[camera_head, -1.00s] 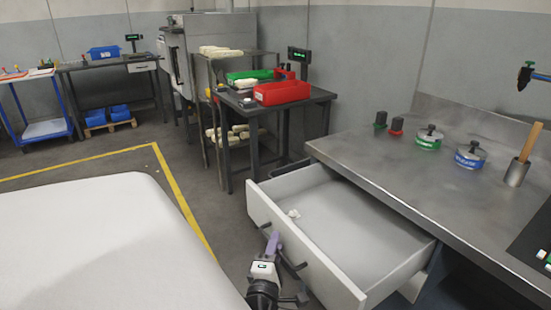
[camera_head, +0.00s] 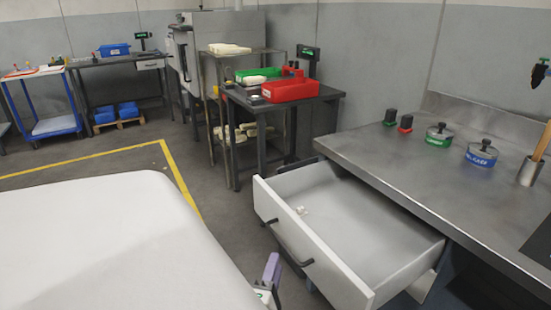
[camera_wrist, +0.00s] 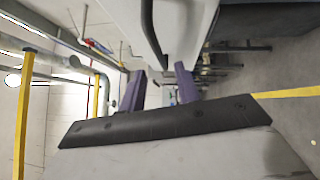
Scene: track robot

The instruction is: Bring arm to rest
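My gripper (camera_head: 271,272) shows at the bottom of the head view, just left of the pulled-out drawer (camera_head: 340,225) and below its handle level. Only a purple finger and a small part of my wrist are visible there. In the wrist view my gripper (camera_wrist: 161,88) has two purple fingers standing apart with nothing between them. A pale drawer front with a dark handle (camera_wrist: 152,30) lies beyond the fingertips in that view, apart from them. The drawer stands wide open, with a small white item (camera_head: 301,211) inside near its front.
A metal workbench (camera_head: 400,170) holds several tins and small objects above the drawer. A dark table with a red bin (camera_head: 290,89) stands behind. A large pale surface (camera_head: 100,240) fills the lower left. Floor with a yellow line (camera_head: 180,180) is clear between.

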